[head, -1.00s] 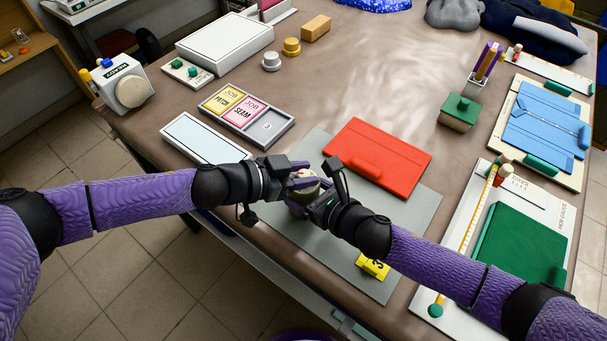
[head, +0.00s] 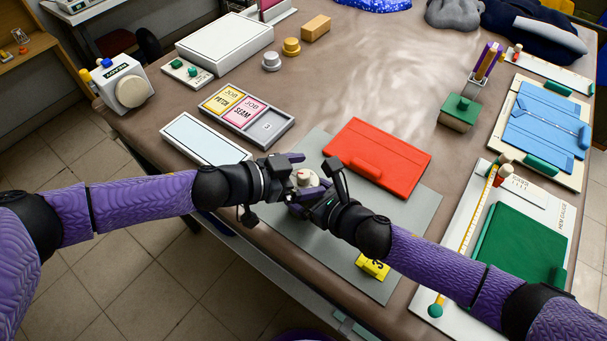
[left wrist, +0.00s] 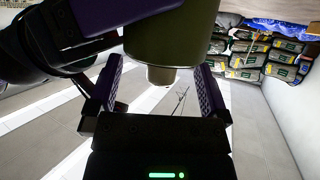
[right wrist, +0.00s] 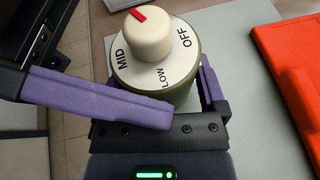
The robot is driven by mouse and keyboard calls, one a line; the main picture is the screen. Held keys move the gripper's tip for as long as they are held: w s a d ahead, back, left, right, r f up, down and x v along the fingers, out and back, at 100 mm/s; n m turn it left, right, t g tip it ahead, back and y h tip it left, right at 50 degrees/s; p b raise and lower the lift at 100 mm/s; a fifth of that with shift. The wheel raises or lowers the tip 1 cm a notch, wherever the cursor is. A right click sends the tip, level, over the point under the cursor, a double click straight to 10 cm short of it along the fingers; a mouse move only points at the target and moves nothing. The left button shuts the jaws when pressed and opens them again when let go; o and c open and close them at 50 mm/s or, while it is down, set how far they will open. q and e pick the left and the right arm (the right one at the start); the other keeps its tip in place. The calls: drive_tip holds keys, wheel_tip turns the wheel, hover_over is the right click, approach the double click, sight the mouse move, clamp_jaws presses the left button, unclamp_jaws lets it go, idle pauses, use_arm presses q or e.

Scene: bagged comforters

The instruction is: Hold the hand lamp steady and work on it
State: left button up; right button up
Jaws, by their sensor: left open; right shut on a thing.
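The hand lamp (head: 304,178) is an olive-green cylinder with a white dial face, upright over the grey mat. In the right wrist view its cream knob (right wrist: 148,38) carries a red mark pointing to the upper left; MID, LOW and OFF are readable, and the far side is hidden. My right gripper (right wrist: 160,92) is shut on the lamp's body (right wrist: 180,90). My left gripper (head: 314,172) is open, its fingers on either side of the knob and apart from it. In the left wrist view the lamp body (left wrist: 170,38) spans above the spread fingers.
A red folder (head: 378,155) lies on the grey mat (head: 330,255) beside the lamp, with a yellow numbered tag (head: 373,266) nearer me. A job-card tray (head: 270,142) is at the left, a green panel (head: 520,250) at the right.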

use_arm(q)
drive_tip(key=shift+v, duration=3)
drive_tip(key=x, duration=0.6)
drive_tip(key=c, duration=0.4)
